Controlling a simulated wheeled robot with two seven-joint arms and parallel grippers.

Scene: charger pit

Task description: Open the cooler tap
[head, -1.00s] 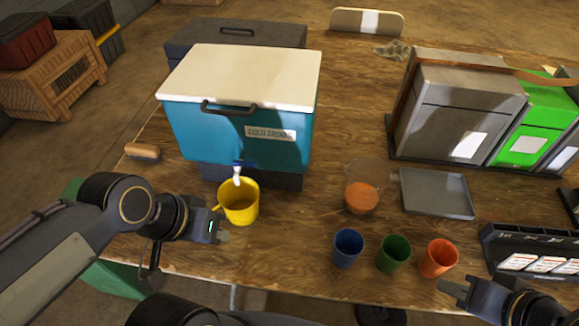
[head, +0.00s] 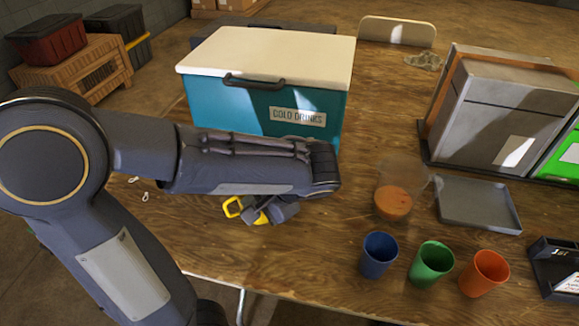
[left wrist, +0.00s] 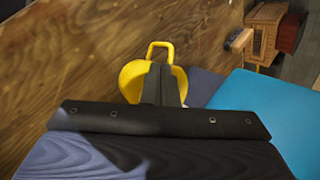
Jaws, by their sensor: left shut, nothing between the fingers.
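The teal cooler (head: 218,103) with a white lid (head: 265,52) and a "COLD DRINKS" label stands at the back left of the table. Its tap is hidden behind my left arm in the head view, and I cannot make it out in the left wrist view. The yellow mug (head: 232,206) is mostly covered by my arm and gripper. In the left wrist view the mug (left wrist: 131,80) shows on both sides of my gripper, handle toward the top. My left gripper (head: 272,213) is shut and empty, over or beside the mug; contact is unclear. My right gripper is out of view.
Blue (head: 378,254), green (head: 431,264) and orange (head: 484,272) cups stand in front right. A clear container with orange contents (head: 394,203) and a grey tray (head: 478,204) lie behind them. Bare table lies before the mug.

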